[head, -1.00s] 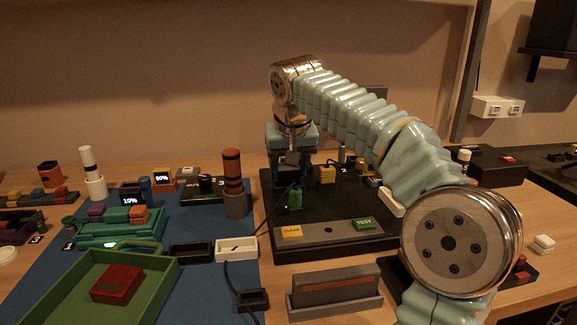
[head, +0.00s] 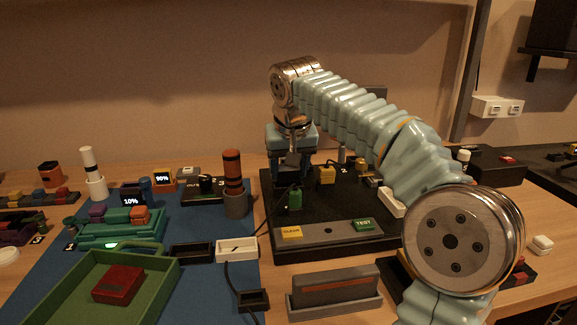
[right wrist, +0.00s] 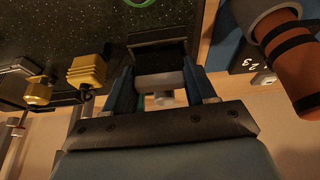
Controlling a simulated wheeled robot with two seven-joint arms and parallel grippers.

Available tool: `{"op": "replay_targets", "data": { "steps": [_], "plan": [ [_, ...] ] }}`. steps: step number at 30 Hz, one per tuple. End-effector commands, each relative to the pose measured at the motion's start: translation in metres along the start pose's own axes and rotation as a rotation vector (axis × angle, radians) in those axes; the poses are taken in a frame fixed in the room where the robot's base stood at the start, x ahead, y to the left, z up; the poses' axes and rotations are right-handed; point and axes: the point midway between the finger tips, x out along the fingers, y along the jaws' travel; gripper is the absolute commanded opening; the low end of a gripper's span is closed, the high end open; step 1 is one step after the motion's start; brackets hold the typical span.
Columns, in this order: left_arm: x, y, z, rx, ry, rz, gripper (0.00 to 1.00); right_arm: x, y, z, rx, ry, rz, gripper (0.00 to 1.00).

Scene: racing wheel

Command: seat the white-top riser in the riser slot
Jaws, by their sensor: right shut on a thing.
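My right gripper (head: 290,168) hangs fingers-down over the back left of the black board (head: 330,246). In the right wrist view its two blue fingers (right wrist: 163,92) are shut on the white-top riser (right wrist: 160,79), whose pale top shows between them. A dark block-like shape lies just beyond the pale top; I cannot tell whether it is the riser's body or the slot. The riser slot is not clearly visible, and the riser is mostly hidden in the head view. My left gripper is not in view.
On the board stand a yellow plug (head: 326,175), a green plug (head: 295,198) and the CLEAR (head: 291,232) and TEST (head: 363,225) buttons. An orange-brown cylinder in a grey holder (head: 235,205) stands close left. A green tray (head: 70,290) lies front left.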

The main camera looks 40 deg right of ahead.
Motion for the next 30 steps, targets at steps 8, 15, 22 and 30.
{"op": "replay_targets", "data": {
  "steps": [8,15,22,30],
  "plan": [
    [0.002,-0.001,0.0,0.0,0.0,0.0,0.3,0.002,0.0,0.001,0.0,0.0,0.0,0.27],
    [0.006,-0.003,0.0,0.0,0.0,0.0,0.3,0.007,0.0,0.003,0.0,0.001,0.0,0.27],
    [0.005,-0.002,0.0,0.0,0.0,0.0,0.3,0.007,0.0,0.003,0.0,0.0,0.0,0.27],
    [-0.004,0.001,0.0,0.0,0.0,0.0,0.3,0.0,0.0,0.0,0.0,0.0,0.0,0.27]
  ]
}}
